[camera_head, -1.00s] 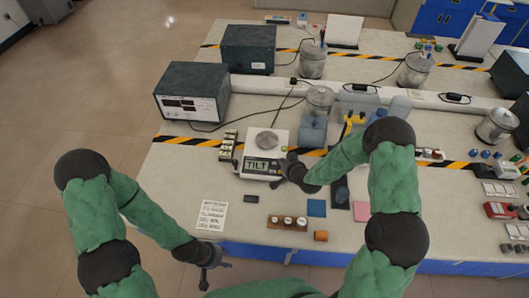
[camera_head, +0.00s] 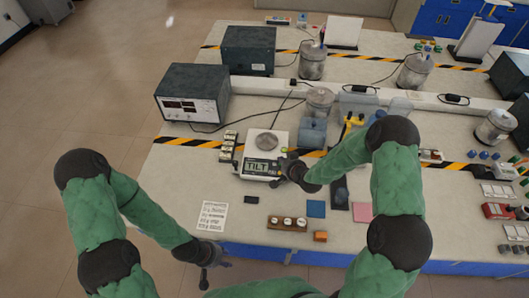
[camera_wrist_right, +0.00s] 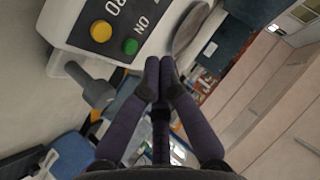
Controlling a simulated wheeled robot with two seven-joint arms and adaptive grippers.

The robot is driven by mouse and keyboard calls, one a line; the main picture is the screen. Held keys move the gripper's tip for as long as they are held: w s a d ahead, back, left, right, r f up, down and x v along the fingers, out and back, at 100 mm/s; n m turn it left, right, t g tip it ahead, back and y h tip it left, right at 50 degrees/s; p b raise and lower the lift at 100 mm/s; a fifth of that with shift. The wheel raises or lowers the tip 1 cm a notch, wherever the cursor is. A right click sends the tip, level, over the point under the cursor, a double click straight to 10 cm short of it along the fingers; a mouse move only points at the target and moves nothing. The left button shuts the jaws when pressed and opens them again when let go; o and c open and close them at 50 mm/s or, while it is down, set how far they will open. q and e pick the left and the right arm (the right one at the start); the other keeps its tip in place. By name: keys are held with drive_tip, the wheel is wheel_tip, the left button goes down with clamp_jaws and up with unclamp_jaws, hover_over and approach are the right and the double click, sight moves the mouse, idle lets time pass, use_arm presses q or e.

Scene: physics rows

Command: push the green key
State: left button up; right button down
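The green key (camera_wrist_right: 130,46) is a round button on the front panel of a white balance, beside a yellow key (camera_wrist_right: 101,31) in the right wrist view. In the head view the balance (camera_head: 280,142) has a round metal pan (camera_head: 267,140) and a display (camera_head: 262,168) reading TILT. My right gripper (camera_wrist_right: 160,68) has its fingertips together, empty, close to the green key, with a small gap in the picture; contact cannot be told. In the head view my right gripper (camera_head: 280,181) is at the balance's right front corner. My left gripper (camera_head: 206,283) hangs near the front edge; its fingers are unclear.
A printed sheet (camera_head: 212,216), a rack of weights (camera_head: 287,223), an orange block (camera_head: 320,236), and blue (camera_head: 316,208) and pink (camera_head: 361,212) pads lie in front. A grey power unit (camera_head: 192,95) stands behind left. A metal can (camera_head: 319,100) stands behind the balance.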

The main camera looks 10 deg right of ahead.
drive_tip(key=r+p, duration=0.1)
drive_tip(key=r, duration=0.1)
drive_tip(key=s+r+p, duration=0.1)
drive_tip(key=r, duration=0.1)
drive_tip(key=shift+a+r+p, duration=0.15)
drive_tip(key=shift+r+p, duration=0.15)
drive_tip(key=shift+r, duration=0.1)
